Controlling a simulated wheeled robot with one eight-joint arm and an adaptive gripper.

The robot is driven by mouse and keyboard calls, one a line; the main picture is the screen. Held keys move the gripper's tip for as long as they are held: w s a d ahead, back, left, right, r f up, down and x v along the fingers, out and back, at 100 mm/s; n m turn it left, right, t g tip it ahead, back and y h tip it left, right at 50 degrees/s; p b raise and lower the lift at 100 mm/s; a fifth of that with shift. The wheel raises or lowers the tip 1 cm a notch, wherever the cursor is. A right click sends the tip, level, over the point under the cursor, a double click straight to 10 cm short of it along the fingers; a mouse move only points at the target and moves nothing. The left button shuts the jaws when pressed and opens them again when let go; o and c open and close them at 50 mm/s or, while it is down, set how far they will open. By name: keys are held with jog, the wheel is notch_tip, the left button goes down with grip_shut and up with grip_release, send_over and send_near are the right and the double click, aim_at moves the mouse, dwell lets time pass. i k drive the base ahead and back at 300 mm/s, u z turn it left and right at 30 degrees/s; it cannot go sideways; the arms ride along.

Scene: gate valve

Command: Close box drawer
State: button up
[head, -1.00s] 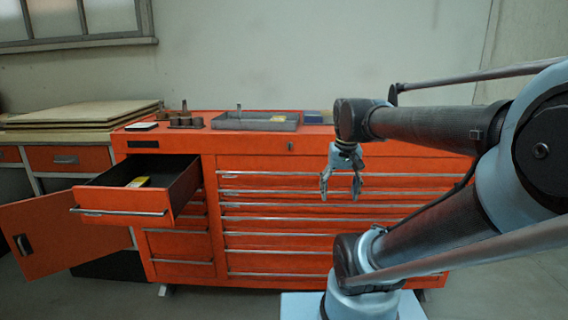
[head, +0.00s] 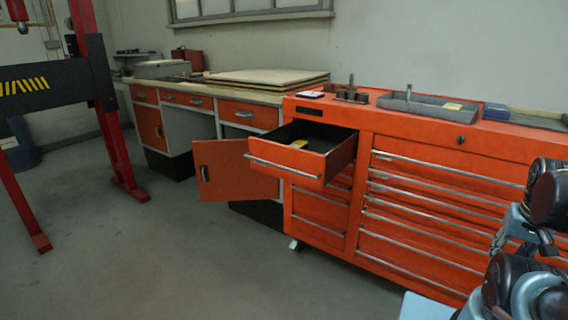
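The orange drawer (head: 290,166) at the upper left of the orange tool cabinet (head: 420,143) is pulled out, with a silver bar handle across its front. A small yellow item (head: 299,144) lies inside it. My gripper (head: 518,246) is at the right side of the head view, partly hidden by my arm. It is well to the right of the open drawer and touches nothing that I can make out. Its fingers are too dark and overlapped to tell whether they are open.
An orange cabinet door (head: 232,169) stands open just left of the drawer. A grey tray (head: 418,104) and small metal parts stand on the cabinet top. A red and black press frame (head: 98,95) is at the left. The floor (head: 170,255) in front is clear.

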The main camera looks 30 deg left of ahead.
aim_at(270, 154)
jog(key=u, duration=1.85)
jog(key=k, duration=1)
jog(key=u, duration=0.65)
jog(key=i, duration=1.2)
jog(key=z, duration=0.4)
